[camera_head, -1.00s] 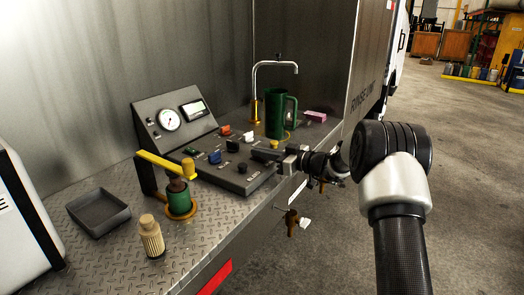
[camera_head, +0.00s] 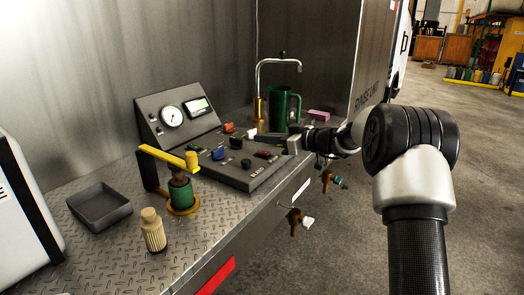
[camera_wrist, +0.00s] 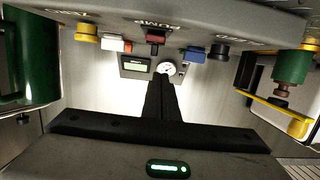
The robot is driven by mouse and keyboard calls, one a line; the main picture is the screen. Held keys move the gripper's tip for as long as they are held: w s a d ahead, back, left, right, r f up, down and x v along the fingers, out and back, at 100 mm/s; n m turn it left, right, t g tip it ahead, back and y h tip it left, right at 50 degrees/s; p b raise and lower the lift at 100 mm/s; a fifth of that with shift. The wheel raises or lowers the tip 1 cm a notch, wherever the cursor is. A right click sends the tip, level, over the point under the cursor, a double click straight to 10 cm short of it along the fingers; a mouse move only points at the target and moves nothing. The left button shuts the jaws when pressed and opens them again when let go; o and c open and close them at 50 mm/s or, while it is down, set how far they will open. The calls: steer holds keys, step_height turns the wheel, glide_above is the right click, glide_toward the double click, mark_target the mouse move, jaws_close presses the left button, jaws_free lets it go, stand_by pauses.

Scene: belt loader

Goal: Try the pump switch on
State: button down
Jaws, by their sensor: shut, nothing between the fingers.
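In the wrist view, a red switch (camera_wrist: 155,37) sits beside the upside-down PUMP label on the control panel's edge. A white control (camera_wrist: 115,43) is to its left and a blue one (camera_wrist: 193,54) to its right. My gripper (camera_wrist: 163,80) is shut and empty, its dark fingers pointing towards the panel and apart from the red switch in the picture. In the head view, my gripper (camera_head: 266,137) is over the right part of the control panel (camera_head: 225,175). Red controls show there too, but I cannot tell which is the pump switch.
A green mug (camera_head: 280,108) and a tap (camera_head: 277,62) stand behind my gripper. A gauge box (camera_head: 150,118) is at the panel's back left.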

steer(key=r+v, duration=0.1)
steer(key=v, duration=0.7)
steer(key=shift+d+r, duration=0.15)
steer(key=shift+r, duration=0.05)
steer(key=s+a+r+m+g+h, duration=0.1)
steer(key=s+a+m+g+h, duration=0.1)
steer(key=s, duration=0.8)
steer(key=s+a+r+m+g+h, duration=0.1)
steer(key=s+a+g+h, duration=0.15)
steer(key=s, duration=0.75)
steer(key=s+d+f+m+t+h, duration=0.15)
steer(key=s+d+m+h, duration=0.3)
steer(key=s, duration=0.65)
steer(key=s+d+f+m+h, duration=0.2)
steer(key=s+d+m+h, duration=0.3)
steer(key=s, duration=0.7)
step_height(320, 180, up, 23)
steer(key=d+n+y+p, duration=0.1)
steer(key=p, duration=2.3)
steer(key=shift+d, duration=0.3)
